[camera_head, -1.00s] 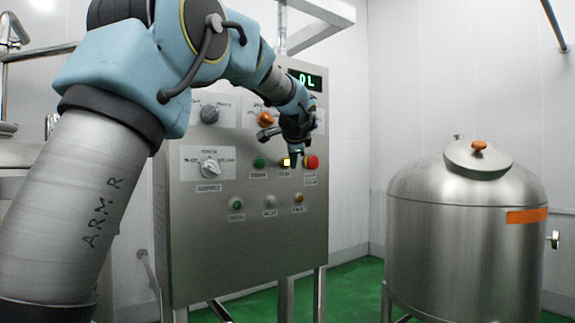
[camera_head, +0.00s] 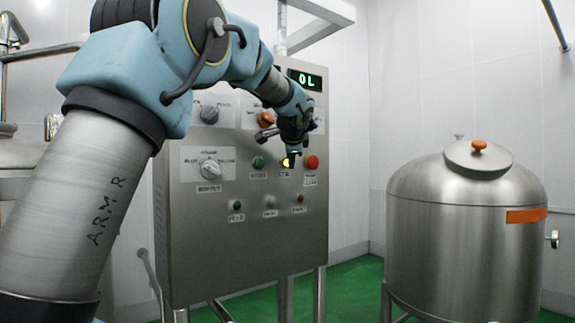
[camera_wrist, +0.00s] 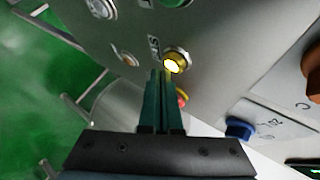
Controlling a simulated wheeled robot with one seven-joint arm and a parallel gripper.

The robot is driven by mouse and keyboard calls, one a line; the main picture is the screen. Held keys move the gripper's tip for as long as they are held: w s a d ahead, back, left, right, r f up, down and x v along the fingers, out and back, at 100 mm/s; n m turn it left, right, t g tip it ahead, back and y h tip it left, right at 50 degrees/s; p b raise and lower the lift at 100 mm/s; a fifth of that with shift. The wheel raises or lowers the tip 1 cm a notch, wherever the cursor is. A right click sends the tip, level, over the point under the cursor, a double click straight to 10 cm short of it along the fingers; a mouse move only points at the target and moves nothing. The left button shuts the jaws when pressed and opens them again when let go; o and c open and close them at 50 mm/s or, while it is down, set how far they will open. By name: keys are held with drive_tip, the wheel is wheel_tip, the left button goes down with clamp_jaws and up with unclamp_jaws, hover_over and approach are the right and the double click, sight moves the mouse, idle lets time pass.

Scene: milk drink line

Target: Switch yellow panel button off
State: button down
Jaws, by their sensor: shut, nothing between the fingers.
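The yellow panel button (camera_head: 285,162) sits on the steel control panel, between a green and a red button. It glows yellow and is partly covered by my gripper in the head view. In the wrist view the yellow button (camera_wrist: 176,62) is lit inside a metal ring. My gripper (camera_head: 292,163) is in front of the panel at this button. In the wrist view its fingers (camera_wrist: 163,76) are shut and empty, with their tips just beside the button's ring. I cannot tell whether they touch it.
The green button (camera_head: 259,163) and red button (camera_head: 312,162) are close on either side. Orange knob (camera_head: 266,119), grey knob (camera_head: 209,114) and white selector (camera_head: 209,168) share the panel (camera_head: 240,250). A display (camera_head: 306,80) is above. A steel tank (camera_head: 455,250) stands right, apart from the panel.

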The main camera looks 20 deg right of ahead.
drive_tip(key=shift+w+a+p, duration=0.1)
drive_tip(key=shift+w+p, duration=0.2)
drive_tip(key=shift+w, duration=0.15)
idle(0.5)
drive_tip(key=shift+s+b, duration=0.6)
drive_tip(key=shift+s, duration=0.3)
drive_tip(key=s+d+b, duration=0.1)
drive_tip(key=s+b, duration=0.2)
drive_tip(key=s, duration=0.3)
drive_tip(key=shift+d, duration=0.25)
